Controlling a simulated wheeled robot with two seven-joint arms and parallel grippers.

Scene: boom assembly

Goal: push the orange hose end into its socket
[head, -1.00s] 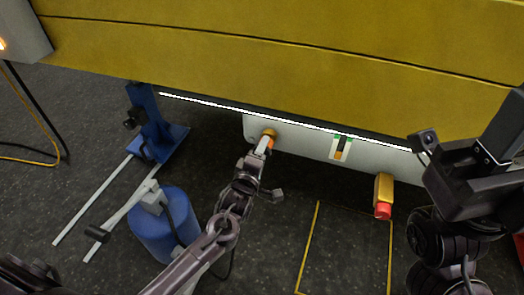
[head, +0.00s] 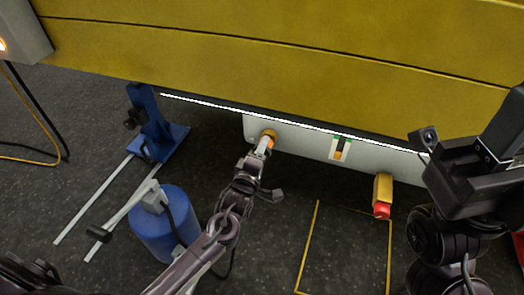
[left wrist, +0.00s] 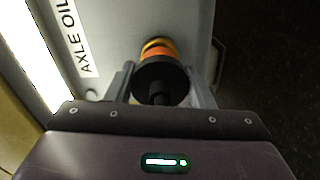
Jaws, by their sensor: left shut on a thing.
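The orange hose end (head: 269,142) is at the grey panel (head: 299,139) under the yellow boom. In the left wrist view the hose end (left wrist: 159,55) shows an orange band and a black collar between the two fingers. My left gripper (head: 264,147) is shut on it, its fingers (left wrist: 160,85) on either side of the black part. A brass-coloured ring (left wrist: 158,42) lies just beyond the orange band, against the panel. The socket opening itself is hidden, so how deep the end sits cannot be told. My right gripper (head: 425,140) is at the right, away from the hose; its jaws are unclear.
The yellow boom (head: 290,50) overhangs the panel. A blue drum (head: 165,232) and a blue stand (head: 152,125) are at the left. A yellow block with a red end (head: 383,190) hangs at the right. An "AXLE OIL" label (left wrist: 68,35) is beside the hose end.

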